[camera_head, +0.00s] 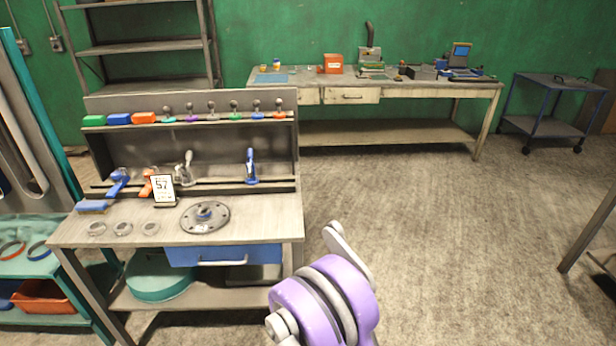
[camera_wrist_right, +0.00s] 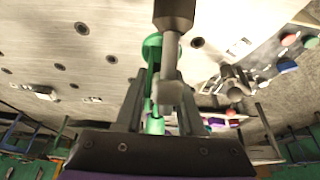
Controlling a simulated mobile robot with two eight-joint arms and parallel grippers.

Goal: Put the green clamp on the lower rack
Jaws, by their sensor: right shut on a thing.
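In the right wrist view, my right gripper (camera_wrist_right: 160,88) is shut on the green clamp (camera_wrist_right: 153,46). Green parts of the clamp show between and beyond the fingers; a grey rod with a dark end partly covers it. In the head view, the lower rack (camera_head: 222,184) is the dark rail low on the bench's back panel. A blue clamp (camera_head: 251,168) stands on it at the right, with a grey one (camera_head: 185,168) further left. Neither gripper shows in the head view; a purple and grey part of my arm is at the bottom.
An upper rack (camera_head: 215,121) holds several coloured pieces and knobs. The rail is free between the grey and blue clamps.

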